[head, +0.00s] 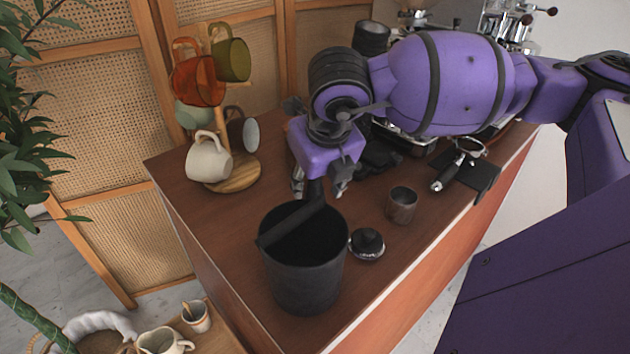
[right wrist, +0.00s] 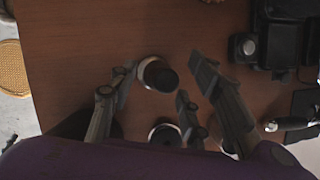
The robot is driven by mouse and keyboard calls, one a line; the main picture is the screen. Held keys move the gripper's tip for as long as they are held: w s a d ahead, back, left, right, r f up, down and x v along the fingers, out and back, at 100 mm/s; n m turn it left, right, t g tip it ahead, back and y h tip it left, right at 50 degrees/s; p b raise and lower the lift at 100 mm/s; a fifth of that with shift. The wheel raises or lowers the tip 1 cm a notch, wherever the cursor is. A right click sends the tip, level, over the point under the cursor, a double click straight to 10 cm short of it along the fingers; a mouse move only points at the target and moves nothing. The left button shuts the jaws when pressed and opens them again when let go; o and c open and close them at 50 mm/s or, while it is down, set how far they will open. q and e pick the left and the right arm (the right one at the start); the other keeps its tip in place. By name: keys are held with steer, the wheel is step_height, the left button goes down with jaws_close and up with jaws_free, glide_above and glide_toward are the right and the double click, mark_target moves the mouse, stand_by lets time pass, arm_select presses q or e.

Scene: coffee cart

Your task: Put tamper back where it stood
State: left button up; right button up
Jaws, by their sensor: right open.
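The tamper, with a dark handle and pale metal base, shows in the right wrist view (right wrist: 160,75). It stands on the wooden counter between my finger tips. In the head view a dark upright piece between the fingers, seemingly its handle (head: 315,188), shows just behind the knock box; its base is hidden there. My right gripper (head: 318,190) points down and is open, with a finger on each side of the tamper. I cannot tell whether either finger touches it. My left gripper is not in view.
The black knock box (head: 302,275) with its bar stands in front of the gripper. A dark domed tool (head: 366,243) and a metal cup (head: 402,206) stand to its right. A portafilter (head: 460,160) lies further right. A mug tree (head: 236,178) stands left.

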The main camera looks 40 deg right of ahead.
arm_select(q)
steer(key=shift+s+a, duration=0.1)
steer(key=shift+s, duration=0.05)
arm_select(e)
steer(key=v, duration=1.1)
steer(key=shift+r, duration=0.4)
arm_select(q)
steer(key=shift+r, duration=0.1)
arm_select(e)
steer(key=shift+s, duration=0.1)
